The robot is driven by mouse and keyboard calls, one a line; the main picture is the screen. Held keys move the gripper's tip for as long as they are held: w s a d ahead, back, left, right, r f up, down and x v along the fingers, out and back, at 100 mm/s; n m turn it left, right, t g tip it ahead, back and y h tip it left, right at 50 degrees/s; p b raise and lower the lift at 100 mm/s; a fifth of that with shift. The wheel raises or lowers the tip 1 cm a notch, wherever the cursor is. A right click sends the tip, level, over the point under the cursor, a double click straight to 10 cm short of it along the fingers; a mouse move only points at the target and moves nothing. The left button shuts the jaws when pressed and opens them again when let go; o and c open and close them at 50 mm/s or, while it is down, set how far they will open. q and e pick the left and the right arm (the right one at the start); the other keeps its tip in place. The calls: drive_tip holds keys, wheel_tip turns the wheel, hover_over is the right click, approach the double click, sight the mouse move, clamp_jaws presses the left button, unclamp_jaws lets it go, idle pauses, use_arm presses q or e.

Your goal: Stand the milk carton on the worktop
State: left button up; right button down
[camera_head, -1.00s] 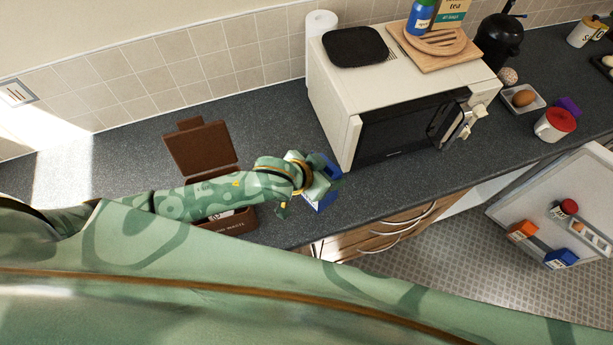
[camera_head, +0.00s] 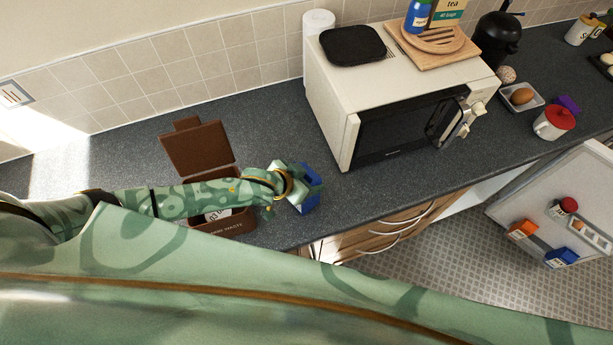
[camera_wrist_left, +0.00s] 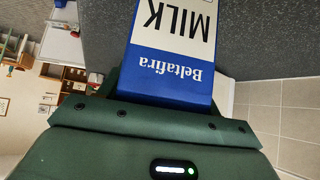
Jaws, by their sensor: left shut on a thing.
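The milk carton (camera_head: 312,190), blue and white, is in my left gripper (camera_head: 298,187), near the front edge of the dark grey worktop (camera_head: 270,135). The gripper is shut on it and hides much of it in the head view. In the left wrist view the carton (camera_wrist_left: 172,50) juts from the gripper, with its MILK and Beltafira lettering upside down in the picture. I cannot tell whether its base touches the worktop. My right gripper is not in view.
An open brown food waste box (camera_head: 228,226) stands left of the carton, under my left forearm. A white microwave (camera_head: 335,115) stands to the right. The worktop between them is bare behind the carton. An open fridge door (camera_head: 590,195) is at the far right.

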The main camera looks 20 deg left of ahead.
use_arm(q)
drive_tip(key=o, duration=1.5)
drive_tip(key=shift+f, duration=0.1)
drive_tip(key=shift+r, duration=0.25)
drive_tip(key=p+v, duration=0.1)
drive_tip(key=v, duration=1.1)
drive_tip(key=shift+p, duration=0.35)
